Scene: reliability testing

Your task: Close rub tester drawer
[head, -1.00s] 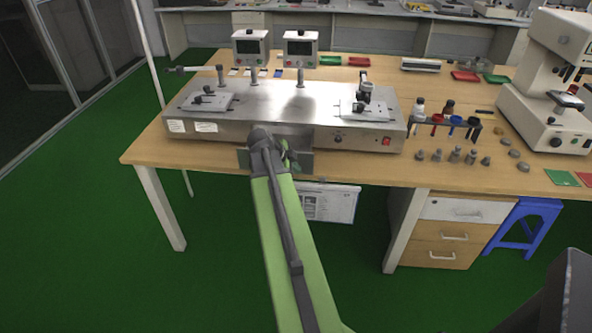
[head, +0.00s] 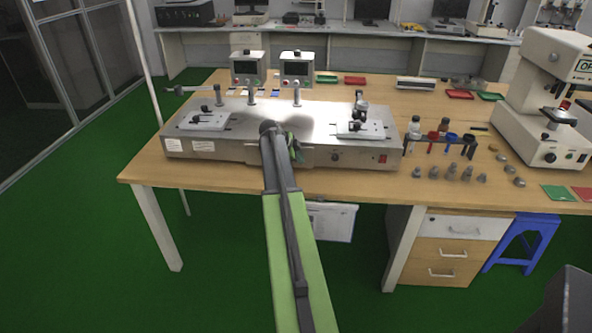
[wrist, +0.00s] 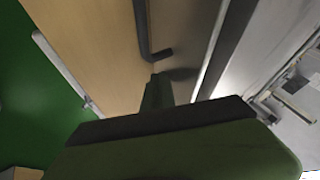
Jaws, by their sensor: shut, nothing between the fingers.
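The rub tester (head: 215,120) is a wide silver box on the wooden table. Its drawer front (head: 252,154) is at the middle of the front face and looks about flush with it. My arm hides part of the drawer front, so a small gap cannot be ruled out. My gripper (head: 297,156) is shut and empty at the drawer front, near its right part. In the wrist view my gripper (wrist: 157,93) points at the tester's grey front, close to a dark bent bar (wrist: 143,35). Whether it touches is unclear.
Bottles and a small rack (head: 440,143) stand right of the tester, with several metal weights (head: 450,173) in front. A white machine (head: 545,100) stands at the far right. The table's front strip (head: 200,178) is clear at left. A blue stool (head: 525,240) stands below.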

